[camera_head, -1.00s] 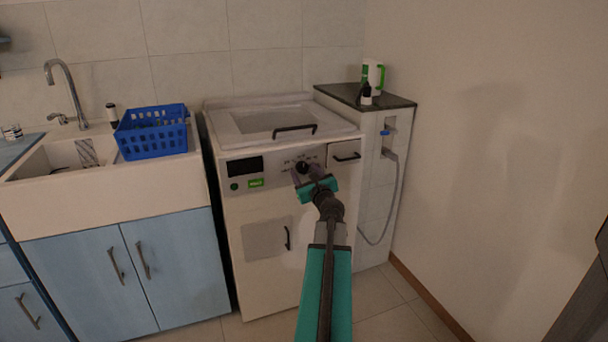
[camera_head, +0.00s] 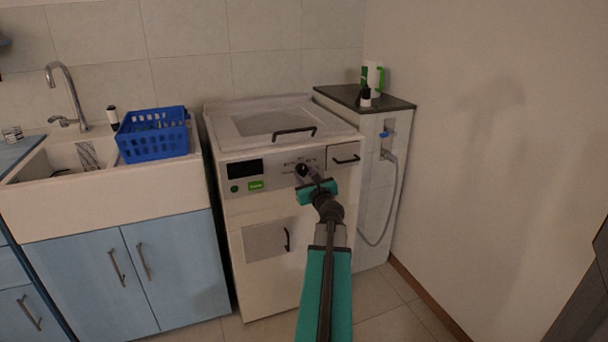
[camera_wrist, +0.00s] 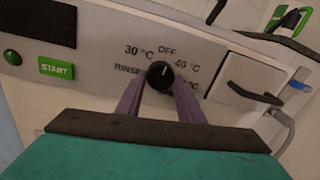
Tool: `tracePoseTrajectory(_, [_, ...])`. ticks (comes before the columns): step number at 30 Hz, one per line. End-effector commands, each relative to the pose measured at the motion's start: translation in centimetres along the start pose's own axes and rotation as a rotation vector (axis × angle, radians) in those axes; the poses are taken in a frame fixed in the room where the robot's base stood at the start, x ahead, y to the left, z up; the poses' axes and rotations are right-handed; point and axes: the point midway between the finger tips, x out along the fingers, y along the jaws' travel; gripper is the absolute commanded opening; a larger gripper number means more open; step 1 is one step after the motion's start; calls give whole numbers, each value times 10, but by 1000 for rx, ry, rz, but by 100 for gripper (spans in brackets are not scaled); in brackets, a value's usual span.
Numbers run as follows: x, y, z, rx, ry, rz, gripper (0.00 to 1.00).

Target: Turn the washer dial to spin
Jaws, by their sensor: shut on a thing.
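The washer (camera_head: 270,215) is a white top-loading machine with a front control panel. Its round black dial (camera_wrist: 160,75) has a small white mark that seems to point up and slightly right. OFF is printed above the dial, 30 °C and RINSE to its left, 40 °C to its right. Another label at lower right is partly covered by a finger, and no SPIN label is readable. My gripper (camera_wrist: 160,92) has its purple fingers on both sides of the dial, shut on it. In the head view the dial (camera_head: 302,169) sits just beyond my teal gripper (camera_head: 308,176).
A green START button (camera_wrist: 57,68) and dark display (camera_wrist: 40,20) are left of the dial. A drawer with a black handle (camera_wrist: 255,92) is at right. A blue basket (camera_head: 152,145) stands by the sink. A hose (camera_head: 397,195) hangs at the right.

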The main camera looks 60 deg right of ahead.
Motion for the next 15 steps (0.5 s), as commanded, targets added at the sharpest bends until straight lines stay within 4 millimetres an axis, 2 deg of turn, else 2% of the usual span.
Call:
tracePoseTrajectory(1, [2,2,5,25,0,5,12])
tracePoseTrajectory(15, [3,3,9,396,23,11,12])
